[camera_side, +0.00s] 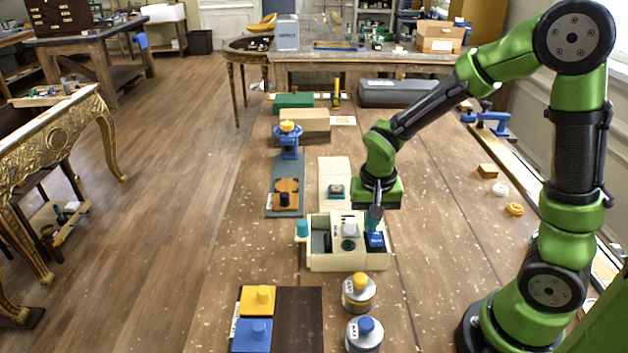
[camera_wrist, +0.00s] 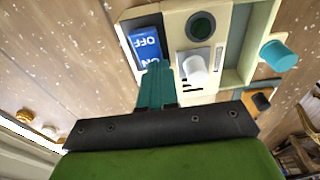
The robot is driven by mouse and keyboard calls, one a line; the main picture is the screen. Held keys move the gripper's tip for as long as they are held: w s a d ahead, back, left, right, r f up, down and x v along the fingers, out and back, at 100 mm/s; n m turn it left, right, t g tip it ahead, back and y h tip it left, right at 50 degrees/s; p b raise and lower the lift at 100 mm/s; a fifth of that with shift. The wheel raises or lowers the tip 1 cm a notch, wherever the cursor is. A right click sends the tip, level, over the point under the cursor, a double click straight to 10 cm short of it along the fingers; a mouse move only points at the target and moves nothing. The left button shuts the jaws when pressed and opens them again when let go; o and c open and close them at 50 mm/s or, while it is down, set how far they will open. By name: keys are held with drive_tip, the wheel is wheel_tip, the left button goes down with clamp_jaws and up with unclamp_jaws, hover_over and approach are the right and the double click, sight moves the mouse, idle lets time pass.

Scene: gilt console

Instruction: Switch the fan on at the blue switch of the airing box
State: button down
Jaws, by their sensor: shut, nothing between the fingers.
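The airing box (camera_side: 347,262) is a cream box on the wooden table in the side view, directly under my gripper. Its blue rocker switch (camera_wrist: 145,45) is marked OFF and ON in the wrist view and sits in a dark frame. It also shows at the right of the box in the side view (camera_side: 376,241). My gripper (camera_wrist: 158,72) is shut and empty, its teal fingers pointing down over the ON end and partly covering it. I cannot tell whether the fingertips touch the switch. Beside the switch are a white knob (camera_wrist: 195,68) and a round dark green part (camera_wrist: 201,25).
A teal knob (camera_wrist: 278,56) juts from the box's side. Yellow and blue knobbed blocks (camera_side: 256,300) and two round jars (camera_side: 359,293) stand in front of the box. The table right of the box is mostly clear.

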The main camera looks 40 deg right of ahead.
drive_tip(key=shift+w+d+f+g+y, duration=0.25)
drive_tip(key=shift+f+g+y, duration=0.35)
drive_tip(key=shift+g+y, duration=0.15)
drive_tip(key=shift+d+f, duration=0.1)
drive_tip(key=shift+f, duration=0.05)
drive_tip(key=shift+s, duration=0.1)
drive_tip(key=shift+s+a+r, duration=0.35)
drive_tip(key=shift+s+a, duration=0.15)
drive_tip(key=shift+a, duration=0.1)
drive_tip(key=w+d+r, duration=0.1)
drive_tip(key=w+r, duration=0.1)
drive_tip(key=r, duration=0.5)
drive_tip(key=w+d+r, duration=0.1)
drive_tip(key=d+r, duration=0.1)
drive_tip(key=r, duration=0.5)
drive_tip(key=s+a+r+n+t+y, duration=0.1)
drive_tip(key=s+a+r+n+t, duration=0.3)
drive_tip(key=s+a+t, duration=0.3)
drive_tip(key=s+n+t, duration=0.1)
drive_tip(key=s, duration=0.3)
drive_tip(key=shift+s+a, duration=0.15)
drive_tip(key=shift+a, duration=0.25)
